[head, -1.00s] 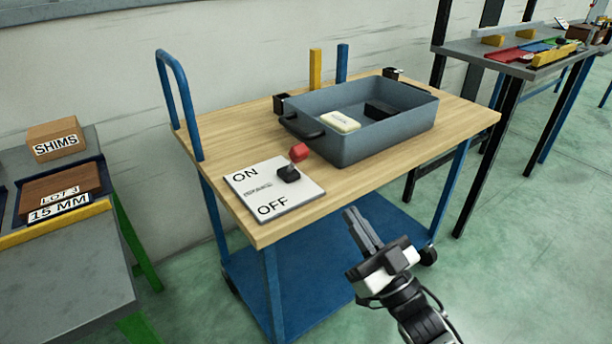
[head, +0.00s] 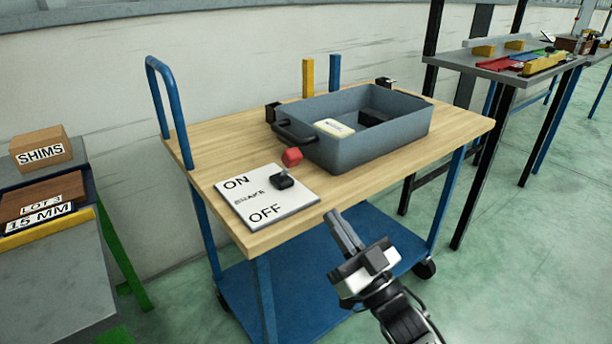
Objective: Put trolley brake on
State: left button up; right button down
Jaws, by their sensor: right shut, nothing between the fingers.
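The trolley (head: 220,150) has a wooden top, blue legs and a blue push handle. On its near left corner lies a white brake plate (head: 240,208) marked ON at the far end and OFF at the near end. A brake lever with a red knob (head: 292,157) rises from a black base (head: 283,180) at the plate's right side. The knob shows above and slightly right of the base. My right gripper (head: 334,216) is shut and empty, in front of the trolley's near edge, right of the plate and apart from the lever. My left gripper is out of view.
A grey bin (head: 375,150) with a cream block (head: 333,128) and a dark item stands behind the lever. Yellow (head: 308,78) and blue posts rise at the back. A bench with a SHIMS box (head: 40,149) is at left, another table (head: 495,66) at right.

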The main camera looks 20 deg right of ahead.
aim_at(297, 163)
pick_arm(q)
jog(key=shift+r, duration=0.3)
pick_arm(e)
jog(key=x, duration=1)
jog(key=shift+w+r, duration=0.1)
jog(key=shift+w, duration=0.05)
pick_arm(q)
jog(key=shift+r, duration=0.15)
